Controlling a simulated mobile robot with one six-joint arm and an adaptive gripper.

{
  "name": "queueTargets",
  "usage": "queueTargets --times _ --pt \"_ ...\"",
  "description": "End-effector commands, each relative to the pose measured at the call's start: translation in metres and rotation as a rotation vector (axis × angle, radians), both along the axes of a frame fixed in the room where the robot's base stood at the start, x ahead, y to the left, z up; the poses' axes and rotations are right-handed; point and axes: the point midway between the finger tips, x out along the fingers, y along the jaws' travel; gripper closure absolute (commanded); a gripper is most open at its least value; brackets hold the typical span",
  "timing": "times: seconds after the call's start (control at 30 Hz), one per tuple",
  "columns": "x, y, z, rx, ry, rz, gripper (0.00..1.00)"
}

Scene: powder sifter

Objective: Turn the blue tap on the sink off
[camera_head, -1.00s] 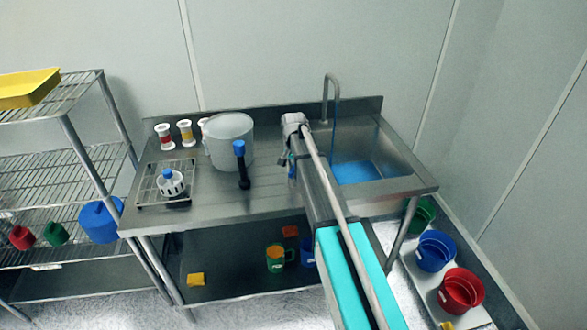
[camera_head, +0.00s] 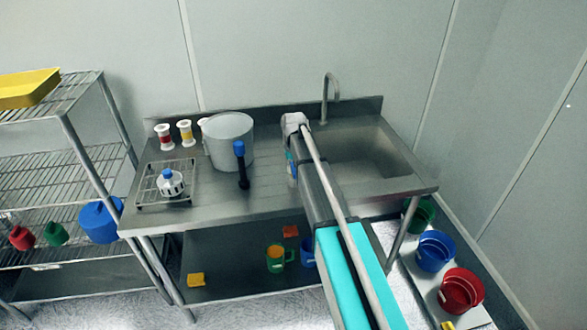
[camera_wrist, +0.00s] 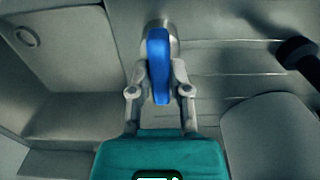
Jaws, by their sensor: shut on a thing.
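The blue tap handle (camera_wrist: 158,65) is upright between the fingers of my gripper (camera_wrist: 160,82) in the wrist view, on a round metal base. My gripper is shut on it. In the head view my arm hides most of the gripper and handle; a small blue patch shows at the arm's left side. The sink (camera_head: 368,150) is to the right of my arm, with its basin bare. The curved metal spout (camera_head: 327,92) rises at its back edge, and no water stream shows under it.
A wire shelf (camera_head: 65,160) stands at the left.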

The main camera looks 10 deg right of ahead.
Motion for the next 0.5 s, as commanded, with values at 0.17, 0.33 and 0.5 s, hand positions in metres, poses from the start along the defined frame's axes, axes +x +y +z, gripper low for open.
queueTargets --times 0.17,0.33,0.5 --pt "0.0008 0.0005 0.0001 0.001 -0.001 0.002 1.0" --pt "0.0009 0.0005 0.0001 0.001 -0.002 0.002 0.68" --pt "0.0006 0.0003 0.0001 0.0 -0.001 0.001 0.41"
